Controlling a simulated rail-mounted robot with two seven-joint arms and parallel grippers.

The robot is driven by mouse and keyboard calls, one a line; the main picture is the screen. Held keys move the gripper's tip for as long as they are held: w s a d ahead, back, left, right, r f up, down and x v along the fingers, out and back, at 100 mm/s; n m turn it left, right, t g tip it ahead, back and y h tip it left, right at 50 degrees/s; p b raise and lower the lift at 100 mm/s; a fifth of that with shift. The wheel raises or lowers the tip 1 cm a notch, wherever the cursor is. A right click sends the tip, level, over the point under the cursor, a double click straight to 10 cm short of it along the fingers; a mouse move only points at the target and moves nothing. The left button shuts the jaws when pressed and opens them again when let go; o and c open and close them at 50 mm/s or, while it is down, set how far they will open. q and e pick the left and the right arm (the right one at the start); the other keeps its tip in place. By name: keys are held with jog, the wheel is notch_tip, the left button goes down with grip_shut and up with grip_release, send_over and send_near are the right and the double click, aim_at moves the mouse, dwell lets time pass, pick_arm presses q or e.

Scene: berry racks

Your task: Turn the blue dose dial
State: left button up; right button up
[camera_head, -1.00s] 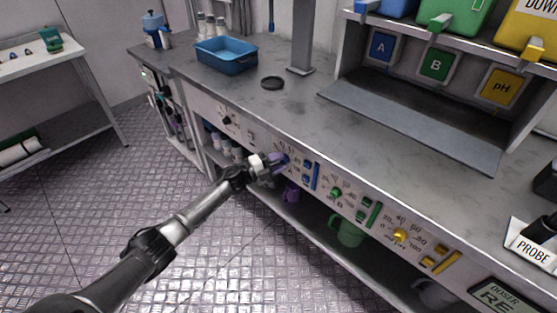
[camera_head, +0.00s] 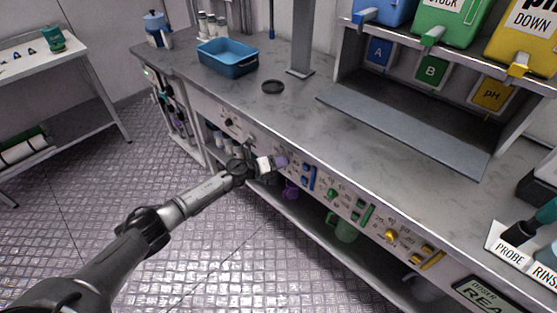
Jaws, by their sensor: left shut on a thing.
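The blue dose dial sits on the bench's front panel (camera_head: 352,206) and is mostly hidden behind my left gripper (camera_head: 283,161). My left gripper is at the panel, just left of the blue bar and buttons (camera_head: 309,177), and is shut on the dial. My right gripper is not in view. The green dial (camera_head: 332,193) and the yellow dial (camera_head: 391,235) show further right on the same panel.
A shelf with bins labelled A, B and pH stands on the bench (camera_head: 210,100) at the right. A blue tray (camera_head: 228,66) sits at the back left.

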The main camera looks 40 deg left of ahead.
pick_arm(q)
jog(key=shift+m+p, duration=0.45)
jog(key=shift+m, duration=0.05)
jog(key=shift+y, duration=0.4)
jog(key=o, duration=0.9)
jog(key=p+v, duration=0.3)
jog(key=v, duration=1)
jog(key=shift+s+a+r+p, duration=0.2)
jog(key=shift+s+r+p, duration=0.05)
jog(key=shift+s+p, duration=0.1)
